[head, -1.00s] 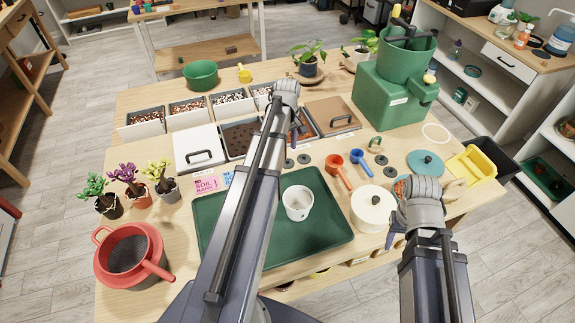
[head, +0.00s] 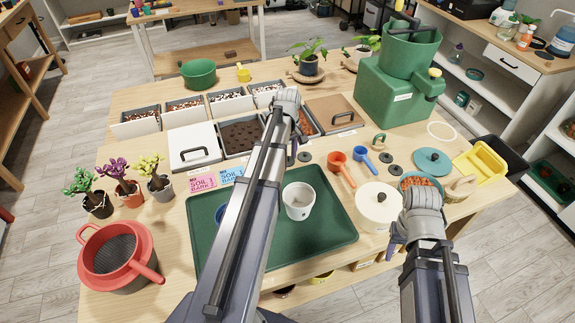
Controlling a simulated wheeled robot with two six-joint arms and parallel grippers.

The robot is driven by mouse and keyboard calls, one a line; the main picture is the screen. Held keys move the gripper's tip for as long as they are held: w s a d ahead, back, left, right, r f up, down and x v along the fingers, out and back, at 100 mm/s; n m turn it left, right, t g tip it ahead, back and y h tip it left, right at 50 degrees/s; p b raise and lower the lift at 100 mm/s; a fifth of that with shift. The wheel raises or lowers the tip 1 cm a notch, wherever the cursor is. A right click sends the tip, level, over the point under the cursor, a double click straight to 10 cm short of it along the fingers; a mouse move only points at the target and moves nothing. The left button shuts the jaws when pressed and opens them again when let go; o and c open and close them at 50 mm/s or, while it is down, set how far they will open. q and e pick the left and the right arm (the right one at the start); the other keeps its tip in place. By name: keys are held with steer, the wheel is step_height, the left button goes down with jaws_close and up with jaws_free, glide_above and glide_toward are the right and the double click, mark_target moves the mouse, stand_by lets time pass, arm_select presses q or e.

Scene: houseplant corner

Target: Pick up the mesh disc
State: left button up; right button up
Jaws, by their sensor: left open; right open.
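Several small dark grey discs lie flat on the table; one (head: 304,157) is just right of my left arm, and another (head: 392,169) is right of the blue scoop. They are too small to tell which is the mesh disc. My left gripper (head: 301,125) is open above the back row of bins, beyond the discs, and partly hidden by its own wrist. My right gripper (head: 394,246) is open by the front right of the table, beside the cream lidded pot (head: 378,208). Neither gripper touches a disc.
A green tray (head: 330,238) holds a white pot (head: 298,201) and a partly hidden blue thing. Red (head: 338,163) and blue (head: 362,157) scoops lie near the discs. A green machine (head: 397,88) stands behind. A red pot with a sieve (head: 115,255) is at the front left.

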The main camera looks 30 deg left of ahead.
arm_select(q)
steer(key=shift+c, duration=0.4)
arm_select(e)
steer(key=shift+r, duration=0.1)
arm_select(q)
jaws_close()
steer(key=shift+r, duration=0.15)
